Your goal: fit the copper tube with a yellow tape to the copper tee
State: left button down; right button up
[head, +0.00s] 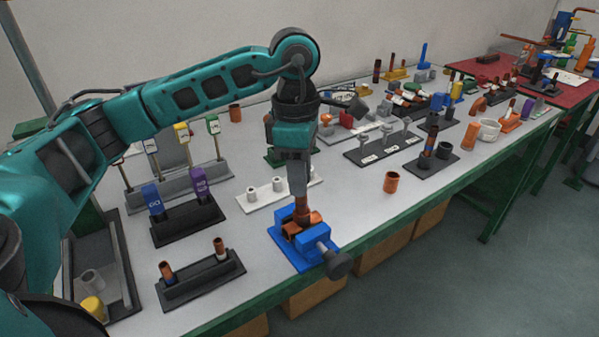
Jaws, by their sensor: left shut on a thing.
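My left gripper (300,192) points straight down over the front of the table and is shut on a copper tube (302,211). The tube is upright, with its lower end at the copper tee (311,222). I cannot tell whether it is inside the tee's socket or only touching it. The tee sits in the jaws of a blue vise (291,253) at the table's front edge. The fingers hide the tube's upper part, and no yellow tape can be made out on it. My right gripper is not in view.
A black rack (202,283) with two short copper tubes stands left of the vise. A black stand with blue and purple tags (187,224) and a white holder (252,203) are behind. A loose copper fitting (391,182) lies right; bare tabletop surrounds it.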

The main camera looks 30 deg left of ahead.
pick_arm(q)
jog(key=shift+d+f+b, duration=0.1)
jog(key=shift+f+b, duration=0.7)
jog(key=shift+f, duration=0.2)
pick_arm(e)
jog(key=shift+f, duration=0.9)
pick_arm(q)
jog(key=c, duration=0.9)
grip_release()
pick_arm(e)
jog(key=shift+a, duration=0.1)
pick_arm(q)
jog(key=shift+r, duration=0.8)
jog(key=r+p, duration=0.1)
jog(key=r, duration=0.6)
jog(key=r+p, duration=0.1)
jog(key=r, duration=0.2)
jog(key=shift+w+a+r+p, duration=0.15)
jog(key=shift+a+r+p, duration=0.15)
jog(key=shift+a, duration=0.1)
jog(key=shift+r, duration=0.35)
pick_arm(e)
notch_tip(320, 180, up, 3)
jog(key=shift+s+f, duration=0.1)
